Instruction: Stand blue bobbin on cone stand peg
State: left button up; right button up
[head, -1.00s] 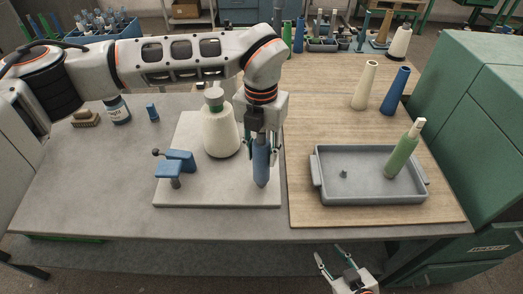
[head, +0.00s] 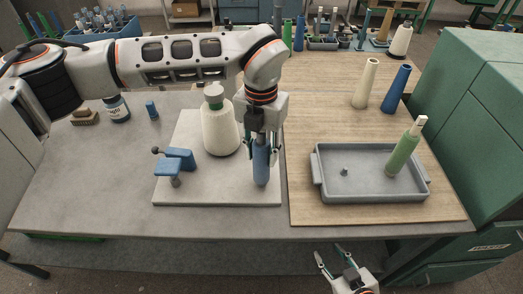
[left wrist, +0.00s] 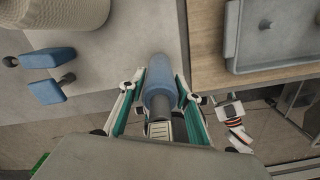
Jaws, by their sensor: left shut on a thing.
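A blue bobbin (head: 261,168) is upright in my left gripper (head: 261,150), which is shut on its upper part. In the head view its lower end is over the front right of a pale grey slab (head: 225,195). I cannot tell whether it touches the slab, and no peg shows beneath it. The bobbin (left wrist: 159,88) also shows between the fingers (left wrist: 160,95) in the left wrist view. My right gripper (head: 329,252) is open and empty in front of the table.
A blue clamp-like part (head: 177,162) is on the slab's left. A grey tray (head: 330,193) on the wooden board holds a leaning green bobbin (head: 402,152) and a small knob (head: 345,171). Cream (head: 365,84) and blue (head: 396,90) cones stand behind. A green cabinet (head: 470,110) is at right.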

aim_at(262, 131)
pick_arm(q)
jog(key=shift+f, duration=0.4)
dwell(0.6)
dwell(0.6)
jog(key=o, duration=1)
jog(key=shift+o, duration=0.6)
jog(key=o, duration=0.6)
jog(key=shift+r, duration=0.1)
jog(key=shift+r+p, duration=1.75)
jog(key=shift+r, duration=2.15)
